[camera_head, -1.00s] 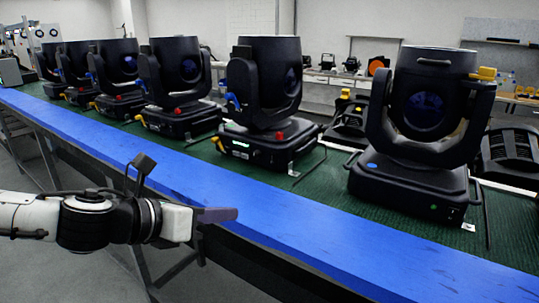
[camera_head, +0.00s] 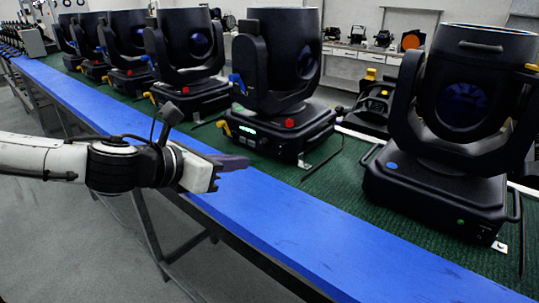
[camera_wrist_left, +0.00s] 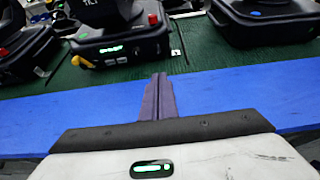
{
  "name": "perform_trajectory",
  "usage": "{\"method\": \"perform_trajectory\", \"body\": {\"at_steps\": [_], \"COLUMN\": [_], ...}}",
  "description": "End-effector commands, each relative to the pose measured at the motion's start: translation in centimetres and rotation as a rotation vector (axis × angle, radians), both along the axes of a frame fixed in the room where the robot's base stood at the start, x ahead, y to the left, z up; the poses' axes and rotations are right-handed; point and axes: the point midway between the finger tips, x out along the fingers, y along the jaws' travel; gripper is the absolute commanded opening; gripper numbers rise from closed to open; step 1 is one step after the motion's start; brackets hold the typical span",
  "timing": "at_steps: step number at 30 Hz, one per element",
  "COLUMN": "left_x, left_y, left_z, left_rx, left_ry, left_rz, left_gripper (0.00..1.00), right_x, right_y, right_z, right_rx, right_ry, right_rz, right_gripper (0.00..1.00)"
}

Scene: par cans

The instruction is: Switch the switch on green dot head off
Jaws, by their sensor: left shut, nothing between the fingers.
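A large black moving head (camera_head: 455,110) stands at the right, with a blue dot on its base and a small green dot (camera_head: 460,222) low on the base front. My left gripper (camera_head: 240,162) is shut and empty, above the blue front edge of the table, short of the red-dot head's base. My right gripper is out of view.
The table has a blue front strip (camera_head: 330,245) and a green top (camera_head: 335,175). More black heads (camera_head: 185,50) line up to the left. Yellow-handled gear (camera_head: 375,95) stands behind. The blue strip is clear.

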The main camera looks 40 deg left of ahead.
Motion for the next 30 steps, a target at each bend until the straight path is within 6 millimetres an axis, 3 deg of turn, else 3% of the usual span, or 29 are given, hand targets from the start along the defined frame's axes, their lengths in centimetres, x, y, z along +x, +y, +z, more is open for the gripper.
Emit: {"method": "perform_trajectory", "body": {"at_steps": [6,21,30], "left_x": [2.7,9.2,10.7], "left_y": [-0.3,-0.8,-0.9], "left_z": [-1.1,-3.3,-3.6], "left_rx": [-0.007,-0.005,0.000], "left_ry": [0.000,-0.002,0.000], "left_rz": [0.000,0.000,-0.001], "left_gripper": [0.00,0.00,0.00], "right_x": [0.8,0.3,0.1], "right_y": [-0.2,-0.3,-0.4], "right_z": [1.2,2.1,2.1], "right_rx": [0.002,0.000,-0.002], "right_ry": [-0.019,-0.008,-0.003], "right_rz": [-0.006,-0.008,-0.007], "right_gripper": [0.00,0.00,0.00]}}
